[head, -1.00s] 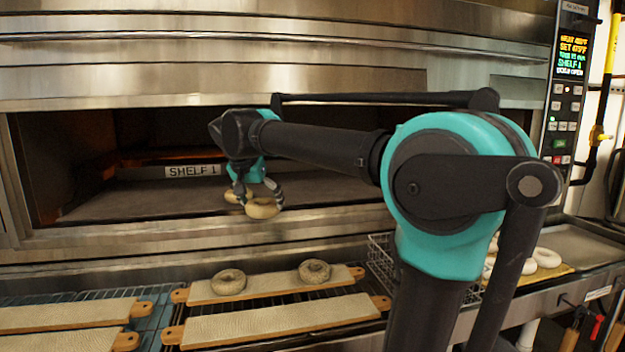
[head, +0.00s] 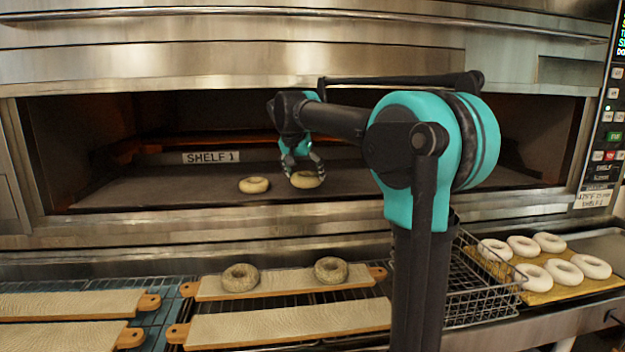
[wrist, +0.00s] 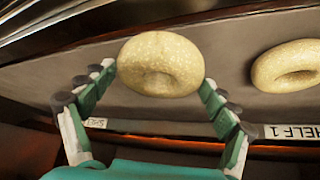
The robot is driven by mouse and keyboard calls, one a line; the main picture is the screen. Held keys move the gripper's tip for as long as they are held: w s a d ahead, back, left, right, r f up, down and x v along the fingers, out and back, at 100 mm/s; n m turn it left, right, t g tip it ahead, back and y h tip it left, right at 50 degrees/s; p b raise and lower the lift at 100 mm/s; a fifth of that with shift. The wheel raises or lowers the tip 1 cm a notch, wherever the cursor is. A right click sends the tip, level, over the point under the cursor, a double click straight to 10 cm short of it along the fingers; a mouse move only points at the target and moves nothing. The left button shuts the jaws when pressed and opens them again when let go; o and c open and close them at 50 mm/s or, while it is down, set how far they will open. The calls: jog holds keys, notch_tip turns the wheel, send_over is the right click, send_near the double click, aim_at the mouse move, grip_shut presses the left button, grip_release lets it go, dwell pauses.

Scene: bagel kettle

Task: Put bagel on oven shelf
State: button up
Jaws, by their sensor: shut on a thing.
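My gripper (head: 303,165) is inside the open oven, shut on a pale seeded bagel (head: 306,180). In the wrist view this bagel (wrist: 160,65) sits between the two fingertips, one on each side. The oven shelf (head: 150,191) is a flat grey deck with a "SHELF 1" label (head: 211,157) at the back. The held bagel is low over the shelf; I cannot tell whether it touches. A second bagel (head: 254,185) lies on the shelf just left of it, apart from it, and also shows in the wrist view (wrist: 290,66).
Two seeded bagels (head: 240,277) (head: 331,270) rest on a wooden board (head: 285,283) before the oven. More boards lie beside it. A wire basket (head: 478,285) and a tray with several pale bagels (head: 560,293) stand at right. The shelf's right side looks clear.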

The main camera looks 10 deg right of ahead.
jog(key=w+d, duration=0.2)
jog(key=w, duration=0.1)
jog(key=w+d, duration=0.1)
jog(key=w, duration=0.1)
jog(key=shift+w, duration=0.2)
jog(key=shift+f, duration=1.75)
jog(key=o, duration=1)
jog(key=shift+o, duration=0.2)
jog(key=v, duration=0.5)
jog(key=shift+s+a+r, duration=0.1)
jog(key=shift+s+a, duration=0.15)
jog(key=shift+s, duration=0.2)
jog(key=s+a, duration=0.5)
jog(key=s, duration=0.4)
jog(key=shift+s+a, duration=0.2)
jog(key=shift+s, duration=0.1)
